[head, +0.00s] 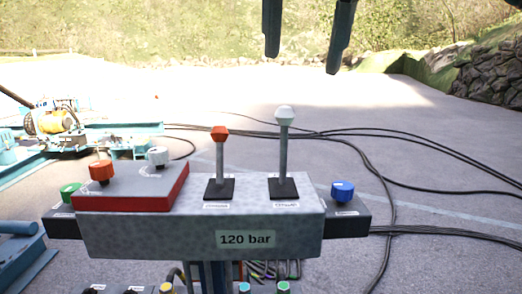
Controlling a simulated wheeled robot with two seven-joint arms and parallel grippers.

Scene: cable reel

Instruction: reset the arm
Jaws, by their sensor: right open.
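My right gripper (306,58) shows at the top of the head view, right of the middle. Its two dark fingers hang down, apart and empty, well above the control box (265,237). The rest of that arm is out of the picture. My left gripper is not in the view.
The grey box reads "120 bar". It carries an orange-topped lever (220,160), a white-topped lever (284,150), and orange (102,171), white (157,156), green (70,192) and blue (343,190) knobs. Black cables (390,190) cross the pavement. Blue machinery (70,135) stands left.

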